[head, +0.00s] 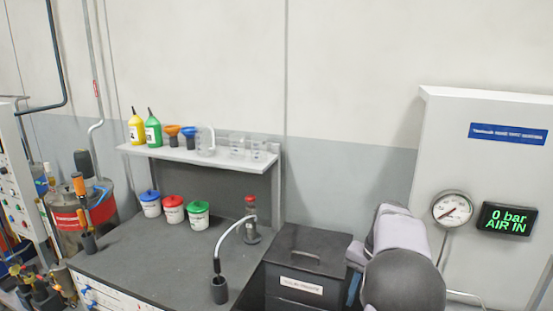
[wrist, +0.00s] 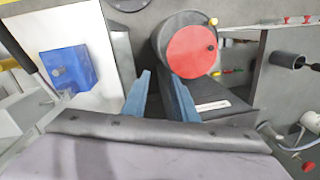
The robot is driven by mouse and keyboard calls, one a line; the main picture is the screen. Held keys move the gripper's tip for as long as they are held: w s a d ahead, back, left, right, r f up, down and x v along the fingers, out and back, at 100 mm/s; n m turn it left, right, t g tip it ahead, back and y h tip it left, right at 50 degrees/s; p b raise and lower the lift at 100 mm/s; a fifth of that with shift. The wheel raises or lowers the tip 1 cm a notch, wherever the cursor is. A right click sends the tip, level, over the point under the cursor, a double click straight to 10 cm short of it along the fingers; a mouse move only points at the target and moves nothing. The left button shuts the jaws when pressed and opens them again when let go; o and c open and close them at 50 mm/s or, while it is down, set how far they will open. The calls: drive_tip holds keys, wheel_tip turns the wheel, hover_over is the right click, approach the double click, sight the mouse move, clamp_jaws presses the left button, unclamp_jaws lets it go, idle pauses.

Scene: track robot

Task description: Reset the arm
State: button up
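My arm (head: 402,262), with a pale grey cover and a dark rounded end, stands at the lower right of the head view, beside the black lidded box. My gripper (wrist: 160,84) shows in the wrist view as two blue fingers standing apart with nothing held between them. In the head view the fingers are mostly hidden behind the arm.
A black lidded box (head: 307,250) stands right of the workbench (head: 150,255). The bench carries lidded tubs (head: 172,209) and a curved hose (head: 230,245). A wall shelf (head: 200,155) holds bottles and beakers. A gauge panel (head: 480,150) stands at right. The wrist view shows a red disc (wrist: 190,52).

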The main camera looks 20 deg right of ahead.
drive_tip(key=a+f+n+b, duration=0.1)
drive_tip(key=a+f+n, duration=0.1)
drive_tip(key=a, duration=0.6)
drive_tip(key=a+f+n, duration=0.1)
drive_tip(key=a+n, duration=0.2)
drive_tip(key=a, duration=0.5)
drive_tip(key=s+a+f+n, duration=0.3)
drive_tip(key=s+a+f, duration=0.1)
drive_tip(key=s+a, duration=0.2)
drive_tip(key=s+a+f+n+h+b, duration=0.1)
drive_tip(key=s+a+f+n, duration=0.2)
drive_tip(key=a, duration=0.4)
drive_tip(key=s+n, duration=0.1)
drive_tip(key=s, duration=0.1)
drive_tip(key=shift+s+a+f+g, duration=0.35)
drive_tip(key=shift+s+f+g, duration=0.05)
drive_tip(key=shift+f+b, duration=0.1)
drive_tip(key=shift+b, duration=0.2)
wheel_tip(320, 180, down, 32)
drive_tip(key=b, duration=3.1)
drive_tip(key=shift+r+b, duration=0.2)
drive_tip(key=shift+b, duration=0.15)
drive_tip(key=shift+r, duration=0.15)
